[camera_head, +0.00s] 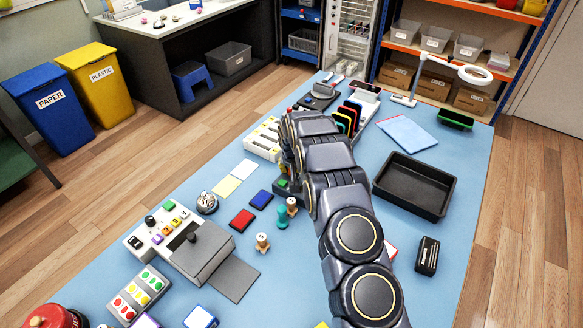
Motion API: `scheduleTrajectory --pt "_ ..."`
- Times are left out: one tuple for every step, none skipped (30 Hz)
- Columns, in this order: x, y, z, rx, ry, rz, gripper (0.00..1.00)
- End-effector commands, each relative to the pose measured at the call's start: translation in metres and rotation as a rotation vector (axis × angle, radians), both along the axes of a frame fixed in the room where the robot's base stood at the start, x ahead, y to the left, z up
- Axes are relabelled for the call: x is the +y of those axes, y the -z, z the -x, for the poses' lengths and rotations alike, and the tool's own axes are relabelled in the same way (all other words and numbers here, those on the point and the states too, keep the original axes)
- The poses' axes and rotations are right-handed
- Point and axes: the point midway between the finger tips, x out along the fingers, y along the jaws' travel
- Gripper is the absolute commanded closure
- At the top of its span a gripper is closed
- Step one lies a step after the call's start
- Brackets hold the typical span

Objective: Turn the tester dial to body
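My dark grey arm reaches up from the bottom right over the middle of the blue table. My gripper (288,160) is at the arm's far end, pointing down and mostly hidden by my own links. Its fingers cannot be made out. Under it is a dark device (283,189) with a small green part, largely covered by the arm. I cannot tell whether the gripper touches it. No dial or "body" mark can be read there. At the lower left stands a pale console (150,241) with several coloured buttons and a grey block; which device is the tester is unclear.
A black tray (412,186) lies right of my arm, with a small black box (427,256) nearer.

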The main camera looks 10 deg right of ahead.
Motion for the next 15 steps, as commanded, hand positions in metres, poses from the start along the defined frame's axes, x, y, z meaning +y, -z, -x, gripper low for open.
scheduleTrajectory --pt "0.0016 0.0018 0.0002 0.001 0.026 -0.001 1.0" --pt "0.0015 0.0017 0.0 0.0 0.041 0.0 1.0" --pt "0.0015 0.0017 -0.0001 0.0 0.062 -0.001 1.0" --pt "0.0014 0.0017 -0.0002 0.0 0.076 -0.001 1.0" --pt "0.0013 0.0017 -0.0001 -0.001 0.088 -0.001 1.0" --pt "0.0013 0.0017 -0.0002 -0.002 0.104 -0.002 1.0" --pt "0.0011 0.0017 -0.0002 -0.002 0.115 -0.002 1.0" --pt "0.001 0.0016 -0.0002 -0.002 0.124 -0.001 1.0" --pt "0.0009 0.0016 -0.0002 -0.002 0.135 -0.001 1.0" --pt "0.0009 0.0017 -0.0002 -0.001 0.141 -0.002 1.0" --pt "0.0009 0.0017 -0.0002 -0.001 0.147 -0.003 1.0" --pt "0.0009 0.0018 -0.0001 -0.001 0.154 -0.003 1.0" --pt "0.0009 0.0017 0.0 -0.001 0.157 -0.002 1.0" --pt "0.0008 0.0017 0.0 -0.001 0.16 -0.003 1.0" --pt "0.0008 0.0017 0.0001 0.0 0.162 -0.003 1.0"
